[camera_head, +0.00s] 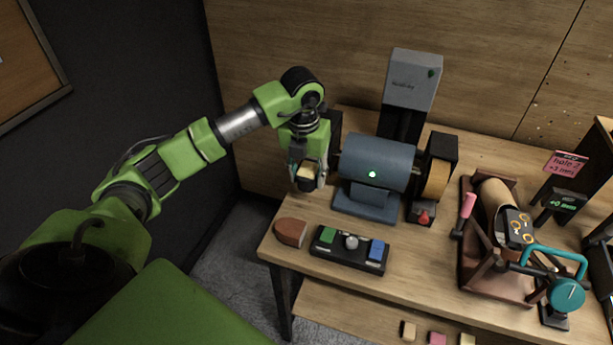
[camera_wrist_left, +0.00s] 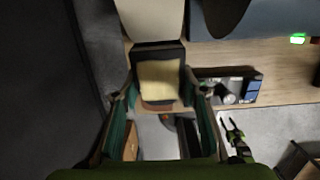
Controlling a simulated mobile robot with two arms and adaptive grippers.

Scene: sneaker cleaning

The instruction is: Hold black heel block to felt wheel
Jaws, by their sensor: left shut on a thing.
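My left gripper (camera_head: 308,184) is shut on the heel block (camera_head: 305,182), which has a tan face and black sides. In the left wrist view the heel block (camera_wrist_left: 160,82) sits between the fingers of the gripper (camera_wrist_left: 161,98). Its black edge is close to the cream wheel (camera_wrist_left: 155,20), which looks like the felt wheel. I cannot tell whether they touch. In the head view this left wheel is mostly hidden by its dark guard (camera_head: 335,128) and my gripper. A small jaw-like shape in the left wrist view, perhaps my right gripper (camera_wrist_left: 232,130), is unclear.
The blue-grey motor (camera_head: 375,160) with a lit green lamp stands right of my gripper. A tan wheel (camera_head: 437,178) is on its right end. A brown sole-shaped piece (camera_head: 290,232) and a button panel (camera_head: 349,248) lie in front. A wooden cradle (camera_head: 492,280) stands at right.

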